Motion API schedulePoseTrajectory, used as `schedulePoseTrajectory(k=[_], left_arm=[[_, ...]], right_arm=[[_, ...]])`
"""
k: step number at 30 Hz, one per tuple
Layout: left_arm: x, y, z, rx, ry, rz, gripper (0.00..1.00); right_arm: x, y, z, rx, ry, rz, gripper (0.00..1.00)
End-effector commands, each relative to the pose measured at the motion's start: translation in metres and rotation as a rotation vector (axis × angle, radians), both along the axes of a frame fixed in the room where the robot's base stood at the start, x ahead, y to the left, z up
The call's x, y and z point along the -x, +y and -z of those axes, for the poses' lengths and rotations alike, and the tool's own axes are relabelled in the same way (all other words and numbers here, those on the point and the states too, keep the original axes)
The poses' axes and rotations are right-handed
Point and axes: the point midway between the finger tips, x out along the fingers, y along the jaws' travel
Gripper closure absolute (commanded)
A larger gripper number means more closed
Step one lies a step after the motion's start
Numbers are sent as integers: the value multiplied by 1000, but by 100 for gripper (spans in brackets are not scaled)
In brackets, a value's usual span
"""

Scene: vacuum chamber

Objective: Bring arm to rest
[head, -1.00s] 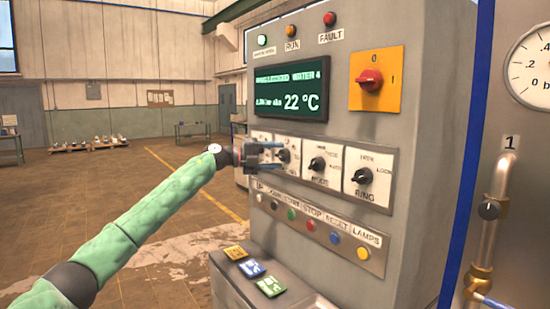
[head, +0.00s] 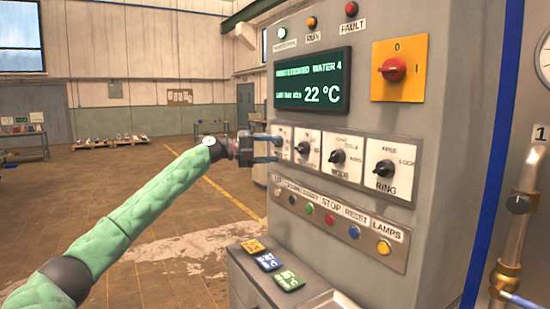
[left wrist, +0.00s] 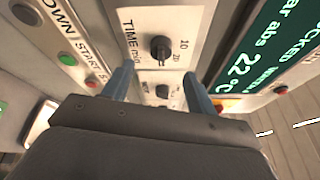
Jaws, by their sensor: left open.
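My left arm (head: 150,205), in a green sleeve, reaches in from the left of the head view. Its gripper (head: 279,149) is open and empty, with two blue-grey fingers pointing at the leftmost knob plate (head: 287,138) of the control cabinet. In the left wrist view the open fingers (left wrist: 160,76) frame the panel, and a black knob marked TIME min (left wrist: 161,48) shows beyond them. The fingers look apart from the knobs, but the exact gap to the panel is hard to tell. My right gripper is not in view.
The grey cabinet (head: 345,225) carries a display (head: 312,80) reading 22 °C, a red switch (head: 393,69), several knobs and a row of buttons (head: 328,219). Coloured cards (head: 268,262) lie on a ledge below. Pipework (head: 517,235) stands at right. The floor at left is open.

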Motion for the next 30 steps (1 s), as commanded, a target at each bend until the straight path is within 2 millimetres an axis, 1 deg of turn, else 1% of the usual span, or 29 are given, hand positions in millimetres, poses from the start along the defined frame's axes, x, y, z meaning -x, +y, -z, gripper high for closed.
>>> schedulePoseTrajectory(k=[2,5,8,10,12,15,20,21,23,27,28,30], left_arm=[[-3,1,-2,8,-21,-16,43],[-14,4,-11,45,-54,-76,43],[-30,11,-27,118,-91,-171,43],[-42,19,-41,184,-114,-251,43],[-48,24,-57,256,-137,-325,43],[-50,30,-83,361,-162,-424,43],[-40,42,-129,537,-184,-572,43],[-35,46,-142,582,-184,-607,43],[-26,51,-159,650,-180,-657,43],[2,59,-197,807,-144,-764,43],[8,61,-203,839,-130,-786,43],[23,64,-209,907,-87,-838,43]], right_arm=[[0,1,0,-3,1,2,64],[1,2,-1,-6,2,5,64],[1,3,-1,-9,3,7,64],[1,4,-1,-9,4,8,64],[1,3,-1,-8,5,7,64],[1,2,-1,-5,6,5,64],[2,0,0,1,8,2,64],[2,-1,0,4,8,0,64],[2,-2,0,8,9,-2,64],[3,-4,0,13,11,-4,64],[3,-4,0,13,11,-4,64],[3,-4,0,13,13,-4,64]])
